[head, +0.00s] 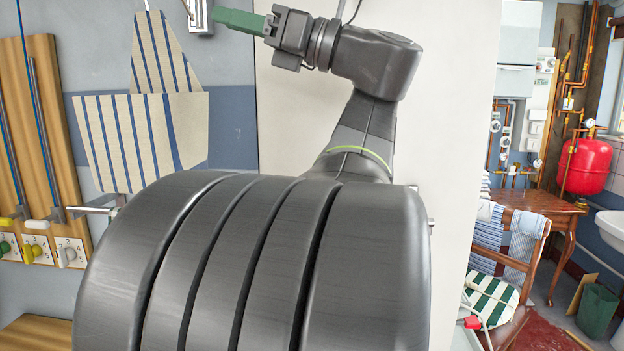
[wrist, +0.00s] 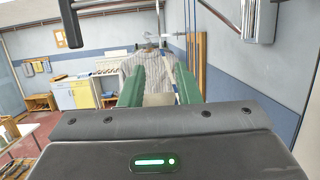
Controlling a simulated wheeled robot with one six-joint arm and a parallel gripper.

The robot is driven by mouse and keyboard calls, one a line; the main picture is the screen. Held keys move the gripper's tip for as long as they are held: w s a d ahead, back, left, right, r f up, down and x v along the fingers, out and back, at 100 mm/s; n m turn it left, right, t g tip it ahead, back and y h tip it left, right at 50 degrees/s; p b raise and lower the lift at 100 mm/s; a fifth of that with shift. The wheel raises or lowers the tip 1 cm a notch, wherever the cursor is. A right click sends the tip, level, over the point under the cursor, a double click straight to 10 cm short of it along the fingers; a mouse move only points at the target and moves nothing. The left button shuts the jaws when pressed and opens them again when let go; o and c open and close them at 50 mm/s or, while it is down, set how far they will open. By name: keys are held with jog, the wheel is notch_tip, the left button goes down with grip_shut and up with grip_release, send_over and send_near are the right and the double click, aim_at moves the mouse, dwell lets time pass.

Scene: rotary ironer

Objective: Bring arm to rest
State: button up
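My arm is raised in the head view, and its gripper (head: 238,20) points to the left near the top edge, in front of the grey wall. Its green fingers are seen from the side there and overlap. In the wrist view my gripper (wrist: 159,72) shows two green fingers standing clearly apart, with nothing held between them. A grey knitted garment (wrist: 146,68) on a hanger shows through the gap, farther off. No task object touches the gripper.
A striped cloth (head: 145,140) hangs on the wall at left, beside a wooden board (head: 42,120). At right are a wooden table (head: 540,202), a chair with striped cloth (head: 515,235) and a red tank (head: 584,166). A yellow cabinet (wrist: 83,97) stands in the wrist view.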

jog(key=p+x, duration=0.1)
jog(key=x, duration=0.3)
jog(key=p+x, duration=0.2)
jog(key=x, duration=0.3)
jog(key=p+x, duration=0.1)
jog(key=x, duration=0.4)
jog(key=shift+s+r, duration=0.1)
jog(key=shift+r, duration=0.25)
jog(key=shift+d+r+p, duration=0.1)
jog(key=shift+r+p, duration=0.3)
jog(key=shift+p, duration=0.3)
jog(key=shift+d+r+p, duration=0.6)
jog(key=shift+r+p, duration=0.25)
jog(key=shift+p, duration=0.05)
jog(key=shift+d+r, duration=0.1)
jog(key=shift+d, duration=0.25)
jog(key=d+p, duration=0.2)
jog(key=d, duration=0.1)
jog(key=shift+s+d+p, duration=0.1)
jog(key=shift+s+p, duration=0.05)
jog(key=shift+p, duration=0.15)
jog(key=shift+f, duration=0.25)
